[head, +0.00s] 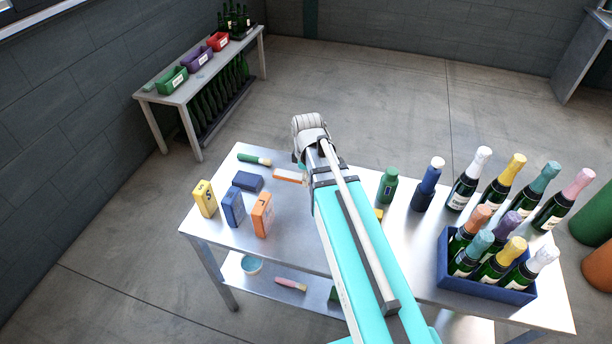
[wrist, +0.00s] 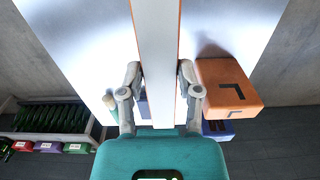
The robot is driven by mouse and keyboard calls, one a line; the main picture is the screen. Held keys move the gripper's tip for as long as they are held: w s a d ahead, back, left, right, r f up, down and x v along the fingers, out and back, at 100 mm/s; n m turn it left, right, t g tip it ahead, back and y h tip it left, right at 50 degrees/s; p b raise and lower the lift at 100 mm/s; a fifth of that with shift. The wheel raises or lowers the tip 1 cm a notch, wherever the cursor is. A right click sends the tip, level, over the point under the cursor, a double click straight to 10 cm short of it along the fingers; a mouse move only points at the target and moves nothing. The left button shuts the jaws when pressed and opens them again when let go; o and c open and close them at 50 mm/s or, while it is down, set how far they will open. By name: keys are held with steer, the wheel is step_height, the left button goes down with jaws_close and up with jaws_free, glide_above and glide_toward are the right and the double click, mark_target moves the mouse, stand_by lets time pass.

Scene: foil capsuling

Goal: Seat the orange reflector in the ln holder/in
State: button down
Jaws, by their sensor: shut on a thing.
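My gripper (wrist: 159,76) is shut on a long, flat white piece with thin orange edges, the orange reflector (wrist: 158,40), in the wrist view. In the head view the reflector (head: 288,176) juts out left from behind my arm, orange with a pale edge, above the table. My fingers are hidden there. An upright orange block with a dark angular mark, probably the holder (head: 262,215), stands on the table left of my arm. It also shows right of my gripper in the wrist view (wrist: 228,85), apart from the reflector. Whether it has a slot cannot be told.
Left of the orange block stand a blue block (head: 233,207) and a yellow block (head: 204,198); another blue block (head: 248,182) lies behind. A green-tipped brush (head: 254,159) lies farther back. Bottles and a blue crate (head: 487,282) fill the table's right side.

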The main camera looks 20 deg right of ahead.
steer(key=shift+w, duration=0.1)
stand_by(0.3)
steer(key=w+d+r+n+t+y+p, duration=0.1)
steer(key=w+d+r+t+y+p, duration=0.2)
steer(key=w+r+y+p, duration=0.4)
steer(key=w+d+r+t+y+p, duration=0.25)
steer(key=w+r, duration=0.25)
steer(key=r, duration=0.5)
steer(key=w+d+r+t+y+p, duration=0.2)
steer(key=w+d+r+p, duration=0.1)
steer(key=d+r, duration=0.4)
steer(key=w+d+r+m+t+y+p, duration=0.1)
steer(key=w+d+r+t+y+p, duration=0.1)
steer(key=d+r, duration=0.5)
step_height(320, 180, up, 4)
steer(key=shift+w+d+r+y+p, duration=0.1)
steer(key=shift+w+d+y+p, duration=0.1)
steer(key=shift+w+y+p, duration=0.7)
steer(key=shift+s+a+t, duration=0.1)
steer(key=shift+s+t, duration=0.05)
steer(key=shift+t, duration=0.1)
